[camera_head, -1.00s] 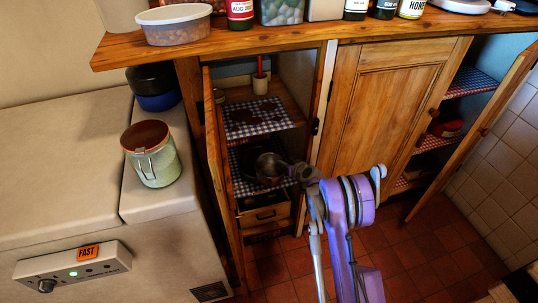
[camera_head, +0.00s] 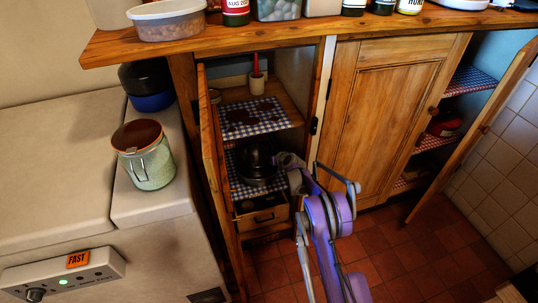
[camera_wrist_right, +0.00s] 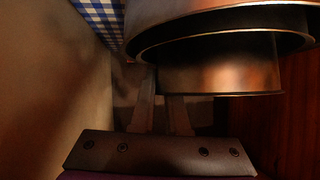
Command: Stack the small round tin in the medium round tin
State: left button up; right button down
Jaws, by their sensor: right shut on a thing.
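The small round tin (camera_wrist_right: 228,76) is bare metal in the right wrist view. My right gripper (camera_wrist_right: 160,88) is shut on it at its left side. The larger medium round tin (camera_wrist_right: 190,16) is just above it in that picture, its curved rim overlapping the small one. The two look nested or nearly so; how deep the small tin sits is hidden. In the head view, my right gripper (camera_head: 278,160) reaches into the open left cupboard, beside a dark round shape on the lower shelf (camera_head: 238,187). My left gripper is out of view.
The cupboard's open door (camera_head: 212,165) stands close on the left. The upper shelf (camera_head: 240,118), with a checked cloth and a cup (camera_head: 257,86), lies above my gripper. A drawer (camera_head: 262,217) is below. A green jar (camera_head: 150,165) stands on the pale chest at left.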

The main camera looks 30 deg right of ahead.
jog(key=shift+f+b, duration=0.35)
jog(key=shift+f, duration=0.2)
jog(key=c, duration=0.9)
grip_release()
jog(key=shift+r, duration=0.35)
jog(key=shift+s+r+p, duration=0.1)
jog(key=shift+r+p, duration=0.4)
jog(key=shift+r, duration=0.05)
jog(key=p+v, duration=0.1)
jog(key=v, duration=1)
jog(key=shift+s+a+p, duration=0.1)
jog(key=shift+s+p, duration=0.25)
jog(key=shift+s, duration=0.05)
jog(key=shift+f, duration=0.1)
